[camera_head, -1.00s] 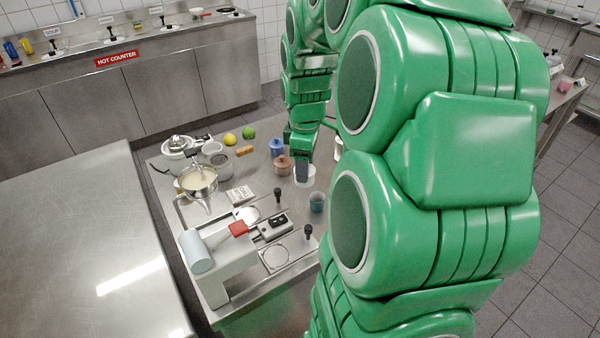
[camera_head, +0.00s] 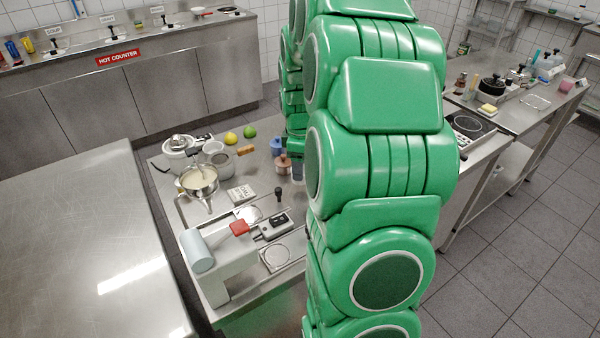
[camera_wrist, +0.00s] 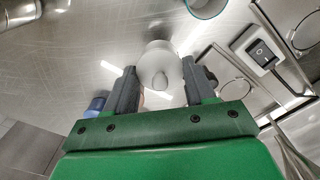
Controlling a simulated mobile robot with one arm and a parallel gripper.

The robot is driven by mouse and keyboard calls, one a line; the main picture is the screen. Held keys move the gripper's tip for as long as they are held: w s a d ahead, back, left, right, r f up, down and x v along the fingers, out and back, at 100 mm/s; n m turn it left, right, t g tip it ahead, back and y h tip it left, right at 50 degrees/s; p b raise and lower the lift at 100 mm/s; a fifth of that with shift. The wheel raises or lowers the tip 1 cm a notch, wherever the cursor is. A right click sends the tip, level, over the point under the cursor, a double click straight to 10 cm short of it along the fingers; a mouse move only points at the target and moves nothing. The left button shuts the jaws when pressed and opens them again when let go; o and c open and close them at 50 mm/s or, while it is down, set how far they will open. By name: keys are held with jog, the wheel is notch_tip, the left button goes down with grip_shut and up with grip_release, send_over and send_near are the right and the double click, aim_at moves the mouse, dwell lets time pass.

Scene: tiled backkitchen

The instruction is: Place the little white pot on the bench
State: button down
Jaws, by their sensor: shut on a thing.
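The little white pot (camera_wrist: 158,62) is between the two dark fingers of my gripper (camera_wrist: 160,80) in the wrist view. The fingers are shut on it, one on each side, and a small rounded part of the pot faces the camera. A steel worktop lies beneath; I cannot tell whether the pot touches it. In the head view my green arm hides the pot and most of the gripper, near the right side of the cluttered steel worktop (camera_head: 225,185). Which surface is the bench is not marked; a bare steel worktop (camera_head: 85,235) stands at the left.
A side table (camera_head: 520,115) with bottles stands at right. The hot counter (camera_head: 150,75) is behind.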

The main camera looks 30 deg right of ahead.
jog(key=shift+w+f, duration=0.2)
jog(key=shift+f, duration=1.55)
jog(key=shift+c, duration=1.9)
grip_release()
jog(key=shift+f, duration=0.1)
